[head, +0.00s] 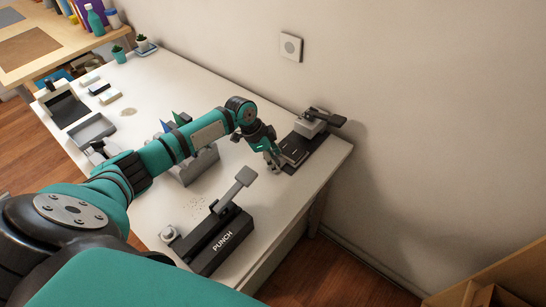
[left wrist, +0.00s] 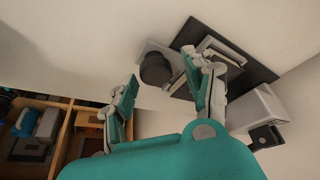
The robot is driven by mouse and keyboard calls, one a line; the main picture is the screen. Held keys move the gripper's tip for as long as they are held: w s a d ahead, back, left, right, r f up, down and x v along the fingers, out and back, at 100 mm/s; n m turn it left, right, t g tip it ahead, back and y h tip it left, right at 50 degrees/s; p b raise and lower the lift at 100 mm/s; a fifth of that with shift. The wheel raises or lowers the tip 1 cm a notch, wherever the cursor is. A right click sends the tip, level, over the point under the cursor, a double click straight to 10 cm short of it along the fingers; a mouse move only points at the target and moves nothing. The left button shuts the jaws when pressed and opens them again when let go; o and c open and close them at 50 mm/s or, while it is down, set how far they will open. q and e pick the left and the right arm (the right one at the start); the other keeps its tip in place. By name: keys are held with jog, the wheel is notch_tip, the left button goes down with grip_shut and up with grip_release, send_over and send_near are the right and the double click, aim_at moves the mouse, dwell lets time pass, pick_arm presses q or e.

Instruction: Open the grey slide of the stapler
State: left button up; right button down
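The stapler stands at the table's far right corner by the wall. It has a dark base plate (head: 317,147), a pale grey head (head: 309,127) and a black lever (head: 327,116). In the left wrist view the dark base (left wrist: 262,75) and the grey head (left wrist: 258,108) show at right. A grey slide (left wrist: 179,62) with a round black knob (left wrist: 155,69) sticks out from the base. My left gripper (head: 273,161) is at the slide's end, fingers apart. In the left wrist view the knob appears between the fingertips (left wrist: 162,67), with gaps. My right gripper is out of view.
A black punch (head: 222,238) with a raised grey lever stands at the near table edge. A grey holder (head: 198,165) is partly hidden under my left arm. Trays and small boxes (head: 109,97) lie at the far left. The wall (head: 400,100) is close behind the stapler.

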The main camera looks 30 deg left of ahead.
pick_arm(q)
jog(key=shift+s+a, duration=0.1)
jog(key=shift+s, duration=0.1)
jog(key=shift+a+r, duration=0.1)
jog(key=shift+r, duration=0.1)
jog(key=v, duration=1.1)
jog(key=shift+r, duration=0.4)
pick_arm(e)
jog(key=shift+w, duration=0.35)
pick_arm(q)
jog(key=shift+s, duration=0.1)
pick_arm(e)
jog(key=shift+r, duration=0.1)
